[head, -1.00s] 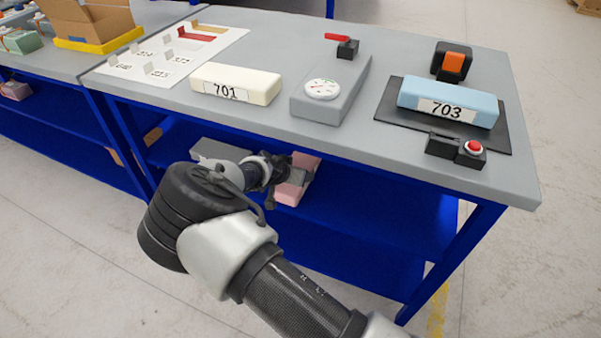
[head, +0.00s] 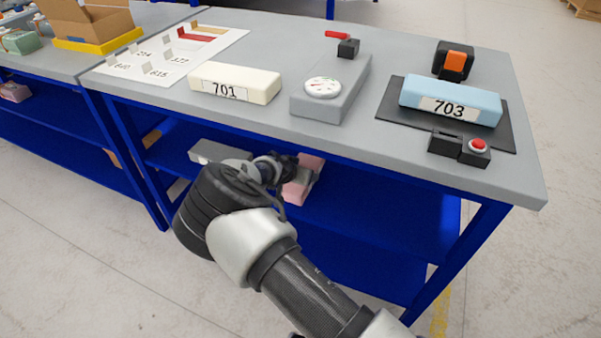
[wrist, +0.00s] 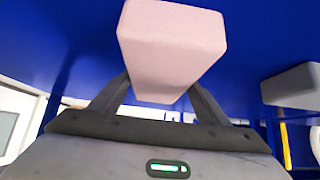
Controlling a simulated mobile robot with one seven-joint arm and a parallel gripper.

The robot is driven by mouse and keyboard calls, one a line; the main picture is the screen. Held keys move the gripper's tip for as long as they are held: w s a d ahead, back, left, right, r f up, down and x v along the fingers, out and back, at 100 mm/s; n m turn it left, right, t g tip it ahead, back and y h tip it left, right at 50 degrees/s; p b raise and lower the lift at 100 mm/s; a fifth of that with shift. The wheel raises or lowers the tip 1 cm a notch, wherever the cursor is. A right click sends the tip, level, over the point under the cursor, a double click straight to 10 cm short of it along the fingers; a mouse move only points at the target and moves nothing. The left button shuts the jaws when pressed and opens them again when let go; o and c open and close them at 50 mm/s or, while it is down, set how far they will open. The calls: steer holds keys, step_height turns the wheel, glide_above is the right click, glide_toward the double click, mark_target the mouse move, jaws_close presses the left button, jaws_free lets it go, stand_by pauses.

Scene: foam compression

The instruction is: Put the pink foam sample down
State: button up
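The pink foam sample (head: 297,191) is at the shelf level under the near bench, partly covered by my gripper (head: 301,178). In the wrist view the pink foam (wrist: 172,45) sits between the two fingers of my gripper (wrist: 160,88), which reach its sides and look closed on it. The blue lower shelf (head: 372,212) is around and below it. Whether the foam's underside touches the shelf cannot be told.
A grey block (head: 215,151) lies on the shelf to the left; the wrist view shows a grey block (wrist: 295,87) at right. The benchtop (head: 265,35) overhangs the shelf. On it are foam 701 (head: 235,82), a gauge block (head: 330,95) and foam 703 (head: 450,98). The shelf's right part is clear.

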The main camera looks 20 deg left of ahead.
steer(key=o, duration=0.4)
steer(key=shift+c, duration=0.2)
steer(key=shift+r, duration=0.1)
steer(key=p+v, duration=0.3)
steer(key=v, duration=0.8)
steer(key=shift+a+r, duration=0.1)
steer(key=shift+r, duration=0.05)
steer(key=shift+s+r, duration=0.2)
steer(key=shift+s, duration=0.15)
